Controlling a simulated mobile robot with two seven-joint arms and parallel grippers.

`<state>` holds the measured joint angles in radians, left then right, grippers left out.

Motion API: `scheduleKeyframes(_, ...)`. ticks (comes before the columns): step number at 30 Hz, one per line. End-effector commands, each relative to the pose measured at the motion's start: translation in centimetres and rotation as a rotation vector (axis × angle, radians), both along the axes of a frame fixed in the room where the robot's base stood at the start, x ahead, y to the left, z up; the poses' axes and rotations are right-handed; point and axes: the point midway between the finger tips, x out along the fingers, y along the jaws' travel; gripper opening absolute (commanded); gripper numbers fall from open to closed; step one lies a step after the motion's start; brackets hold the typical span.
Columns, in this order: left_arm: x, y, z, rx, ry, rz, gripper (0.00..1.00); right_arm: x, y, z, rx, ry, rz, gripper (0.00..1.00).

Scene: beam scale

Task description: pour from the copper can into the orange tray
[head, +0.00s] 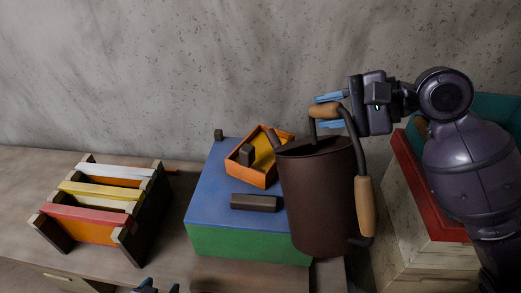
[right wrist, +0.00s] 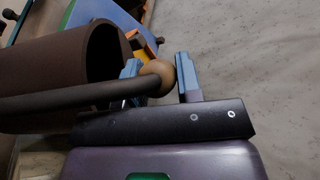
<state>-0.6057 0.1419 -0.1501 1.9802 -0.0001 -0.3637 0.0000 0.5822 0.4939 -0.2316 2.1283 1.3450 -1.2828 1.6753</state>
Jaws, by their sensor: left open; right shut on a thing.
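The copper can (head: 317,205), dark brown with wooden grips, hangs roughly upright in front of the right end of the blue-topped box. My right gripper (head: 329,110) is shut on the wooden grip of its top handle. The right wrist view shows the grip (right wrist: 158,76) between the fingers and the can's open mouth (right wrist: 105,50); its contents are hidden. The orange tray (head: 262,180), yellow inside, sits on the box just left of the can, which overlaps its right side in the picture. Only the tips of my left gripper (head: 157,286) show at the bottom edge, open.
The blue-topped green box (head: 235,242) bears a dark block (head: 254,202) lying before the tray. Another dark block (head: 246,154) is at the tray's left side. A rack with coloured slats (head: 95,210) stands left. A red-edged pale box (head: 415,225) is under my right arm. The wall is behind.

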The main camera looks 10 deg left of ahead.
Motion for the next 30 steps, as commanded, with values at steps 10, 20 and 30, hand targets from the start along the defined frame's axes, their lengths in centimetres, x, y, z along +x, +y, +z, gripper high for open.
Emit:
scheduleKeyframes(10, -0.1, 0.0, 0.1, 0.0, 0.001, 0.0, 0.64, 0.0, 0.0, 2.4, 0.007, -0.008, 0.002, 0.0)
scheduleKeyframes(20, -0.1, 0.0, 0.1, 0.0, 0.002, 0.0, 0.64, 0.0, 0.1, 4.3, 0.008, -0.01, 0.002, 0.0)
scheduleKeyframes(30, -0.1, 0.0, 0.1, 0.0, 0.002, 0.0, 0.64, -0.1, 0.1, 5.3, 0.009, -0.007, 0.001, 0.0)
